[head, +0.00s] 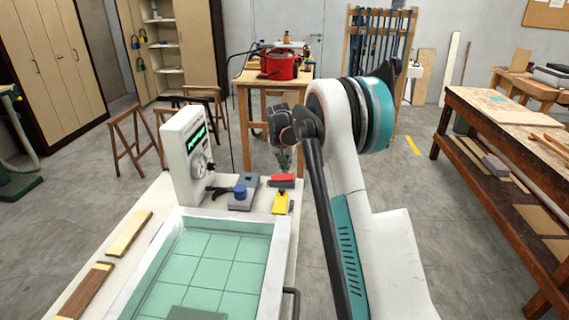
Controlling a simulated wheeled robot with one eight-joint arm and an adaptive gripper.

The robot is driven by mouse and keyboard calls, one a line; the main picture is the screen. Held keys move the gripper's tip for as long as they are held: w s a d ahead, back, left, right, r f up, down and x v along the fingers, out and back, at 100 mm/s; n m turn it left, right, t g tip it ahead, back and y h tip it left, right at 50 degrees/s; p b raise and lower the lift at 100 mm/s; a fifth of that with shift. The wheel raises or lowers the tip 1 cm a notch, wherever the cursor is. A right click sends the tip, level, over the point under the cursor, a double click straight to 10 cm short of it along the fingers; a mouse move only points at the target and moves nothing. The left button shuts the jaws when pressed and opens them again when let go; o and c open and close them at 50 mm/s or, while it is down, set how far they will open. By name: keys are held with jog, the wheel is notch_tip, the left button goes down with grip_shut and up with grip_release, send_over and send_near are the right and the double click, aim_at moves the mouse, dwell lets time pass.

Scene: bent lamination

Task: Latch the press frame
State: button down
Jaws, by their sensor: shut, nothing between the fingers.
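The press frame (276,262) is a white rim around a green gridded sheet, lying flat on a pale bench in the foreground. At its far right edge is a yellow part (280,203) with a small metal piece beside it. A red part (282,178) lies just behind the yellow one. I cannot tell which of these is the latch. My gripper (285,168) points down just above the red part, shut and empty. Whether it touches the red part is unclear. My arm hides the area to the right of the frame.
A white control box (188,155) with a green display stands at the frame's far left corner. A grey block with a blue knob (240,192) and a black lever (216,191) lie beside it. Wood strips (128,233) lie along the bench's left side.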

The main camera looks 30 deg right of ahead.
aim_at(283, 189)
jog(key=b+x, duration=0.1)
jog(key=x, duration=0.3)
jog(key=shift+a+f, duration=0.1)
jog(key=shift+f, duration=0.1)
jog(key=s+a, duration=0.1)
jog(key=s+a+b, duration=0.1)
jog(key=shift+s+a+f, duration=0.2)
jog(key=shift+s, duration=0.1)
jog(key=shift+s+a, duration=0.1)
jog(key=shift+s, duration=0.1)
jog(key=shift+s+a, duration=0.55)
jog(key=shift+s, duration=0.3)
jog(key=shift+s+a, duration=0.6)
jog(key=shift+s, duration=0.25)
